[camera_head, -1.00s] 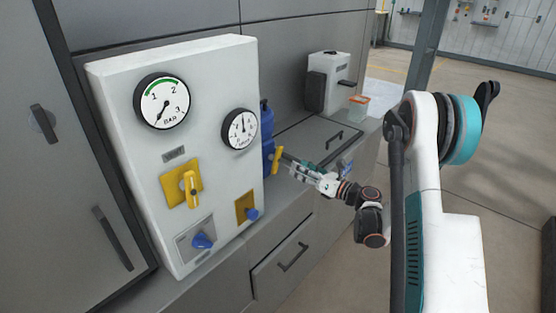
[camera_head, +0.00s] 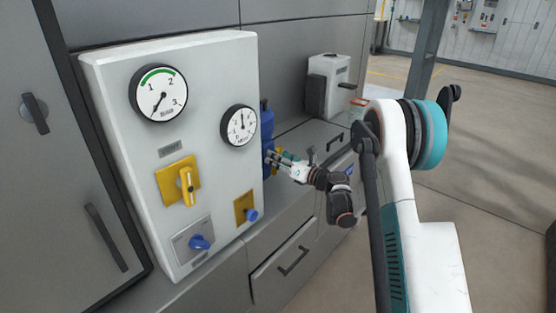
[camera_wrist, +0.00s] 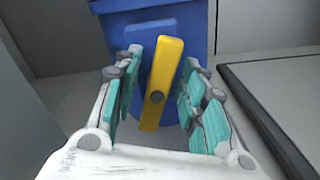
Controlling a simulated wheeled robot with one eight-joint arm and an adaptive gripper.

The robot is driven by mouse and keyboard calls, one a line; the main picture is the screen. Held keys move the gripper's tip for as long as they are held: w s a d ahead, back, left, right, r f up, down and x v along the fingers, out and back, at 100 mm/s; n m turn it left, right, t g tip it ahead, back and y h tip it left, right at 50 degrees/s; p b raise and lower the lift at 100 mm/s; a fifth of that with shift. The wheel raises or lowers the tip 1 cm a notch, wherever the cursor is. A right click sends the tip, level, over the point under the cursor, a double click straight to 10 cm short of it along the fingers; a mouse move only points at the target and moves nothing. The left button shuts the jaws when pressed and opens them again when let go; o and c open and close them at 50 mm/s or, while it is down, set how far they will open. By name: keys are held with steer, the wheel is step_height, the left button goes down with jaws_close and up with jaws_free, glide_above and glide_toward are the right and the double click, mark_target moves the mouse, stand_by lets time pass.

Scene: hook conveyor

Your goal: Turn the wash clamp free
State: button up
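The wash clamp appears to be the yellow bar-shaped handle (camera_wrist: 162,80) on the front of a blue unit (camera_wrist: 105,28). In the wrist view the handle stands nearly upright, its top leaning right, with a dark round pivot at its middle. My gripper (camera_wrist: 161,85) is open, with one teal-padded finger on each side of the handle. Narrow gaps seem to show beside it; contact is not clear. In the head view my gripper (camera_head: 272,157) is at the blue unit (camera_head: 267,130), which is partly hidden behind the white panel, and the handle is mostly covered.
The white panel (camera_head: 215,75) with gauges, a yellow valve handle (camera_head: 186,186) and blue knobs stands left of my gripper. A white and dark box (camera_head: 328,85) stands farther back on the grey counter (camera_head: 300,140). Open floor lies to the right.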

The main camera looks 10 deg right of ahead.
jaws_close()
steer(key=shift+s+a+n, duration=0.1)
steer(key=shift+a+n, duration=0.05)
steer(key=shift+n, duration=2.05)
jaws_free()
steer(key=v, duration=1.2)
